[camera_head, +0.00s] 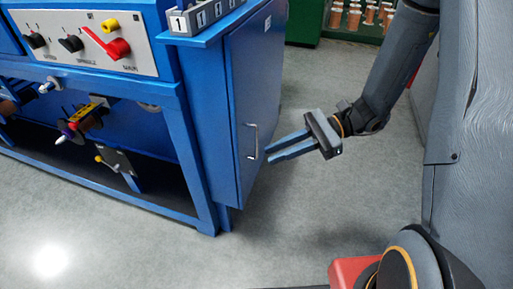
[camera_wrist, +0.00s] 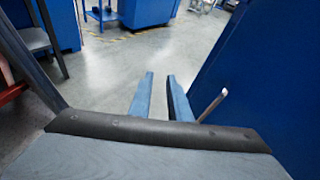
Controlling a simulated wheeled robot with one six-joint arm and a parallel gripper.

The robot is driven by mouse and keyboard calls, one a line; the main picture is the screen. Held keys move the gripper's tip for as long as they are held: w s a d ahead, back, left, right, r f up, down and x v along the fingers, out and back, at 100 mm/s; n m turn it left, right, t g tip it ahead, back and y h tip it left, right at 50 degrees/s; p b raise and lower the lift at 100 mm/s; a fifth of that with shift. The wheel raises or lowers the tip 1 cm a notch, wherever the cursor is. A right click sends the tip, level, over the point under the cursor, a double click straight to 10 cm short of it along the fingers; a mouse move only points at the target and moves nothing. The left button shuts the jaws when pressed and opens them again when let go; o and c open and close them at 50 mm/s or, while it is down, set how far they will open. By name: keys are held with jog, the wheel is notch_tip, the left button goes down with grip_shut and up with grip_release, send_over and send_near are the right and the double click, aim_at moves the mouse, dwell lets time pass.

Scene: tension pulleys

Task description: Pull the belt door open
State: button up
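The blue belt door (camera_head: 258,82) is on the right side of the blue machine in the head view and looks shut. A slim metal handle (camera_head: 252,141) stands upright near its lower left part. My gripper (camera_head: 268,154) is just right of the handle, its two blue fingers pointing left toward the door. The fingers are parted with nothing between them. In the wrist view my gripper (camera_wrist: 160,78) shows a gap between the fingertips. The handle (camera_wrist: 213,105) is to the right of the fingers there, apart from them, in front of the blue door (camera_wrist: 255,85).
The machine's front has a control panel (camera_head: 88,42) with knobs and a red lever. A grey numbered block (camera_head: 205,12) sits on top. Copper spools (camera_head: 352,16) stand on a green unit behind. Grey floor (camera_head: 290,215) is open around the door. A chair (camera_wrist: 36,38) is at the wrist view's left.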

jog(key=w+d+f+m+t+y+b, duration=0.2)
jog(key=w+f+m+t+y+b, duration=0.25)
jog(key=w, duration=0.55)
jog(key=t, duration=0.1)
send_over(256, 156)
jog(key=shift+w+f+m+h+p, duration=0.2)
jog(key=shift+w+m+h+p, duration=0.15)
jog(key=shift+m+p, duration=0.1)
jog(key=shift+d, duration=0.1)
grip_shut()
